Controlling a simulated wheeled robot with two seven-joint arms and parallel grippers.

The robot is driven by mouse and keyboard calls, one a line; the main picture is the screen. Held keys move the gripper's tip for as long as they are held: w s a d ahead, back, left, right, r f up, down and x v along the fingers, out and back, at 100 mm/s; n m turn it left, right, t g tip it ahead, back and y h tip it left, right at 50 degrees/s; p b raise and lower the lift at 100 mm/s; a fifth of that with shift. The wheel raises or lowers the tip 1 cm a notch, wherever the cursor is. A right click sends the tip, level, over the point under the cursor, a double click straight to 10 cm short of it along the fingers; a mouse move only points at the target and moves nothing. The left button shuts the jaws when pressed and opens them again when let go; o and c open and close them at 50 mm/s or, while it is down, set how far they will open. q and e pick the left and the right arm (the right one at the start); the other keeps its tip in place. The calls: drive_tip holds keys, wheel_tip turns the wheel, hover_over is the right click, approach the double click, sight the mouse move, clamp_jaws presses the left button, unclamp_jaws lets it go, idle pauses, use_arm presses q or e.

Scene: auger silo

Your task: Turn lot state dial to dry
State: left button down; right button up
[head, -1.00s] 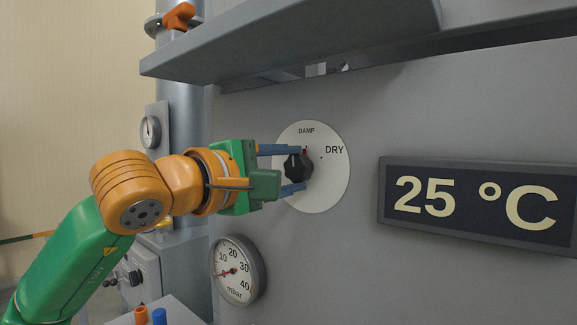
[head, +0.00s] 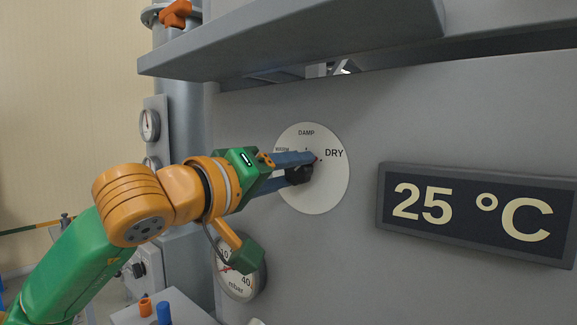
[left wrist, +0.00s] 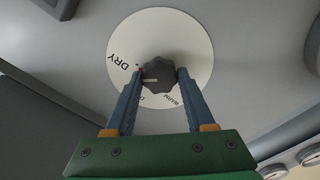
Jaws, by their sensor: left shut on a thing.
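The lot state dial (head: 330,190) is a white disc on the grey panel, with DAMP at the top, DRY at the right and a partly covered label at the left. Its black knob (head: 302,175) sits at the centre. My left gripper (head: 306,168) is shut on the knob, with its blue fingers tilted. In the left wrist view the gripper (left wrist: 160,75) has one finger on each side of the knob (left wrist: 158,73). A small red mark at the knob's edge is close to the dot beside DRY on the dial (left wrist: 180,25). My right gripper is not in view.
A grey ledge (head: 290,45) juts out above the dial. A display (head: 480,212) reading 25 °C is to the right. A mbar gauge (head: 240,285) is below, partly covered by my gripper. Small orange and blue pegs (head: 163,312) stand at the lower left.

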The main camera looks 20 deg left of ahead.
use_arm(q)
drive_tip(key=shift+r+m+p, duration=0.1)
drive_tip(key=shift+m+p, duration=0.2)
drive_tip(key=shift+m, duration=0.9)
drive_tip(key=c, duration=0.6)
unclamp_jaws()
drive_tip(key=o, duration=0.3)
drive_tip(key=shift+w, duration=0.1)
drive_tip(key=shift+o, duration=0.2)
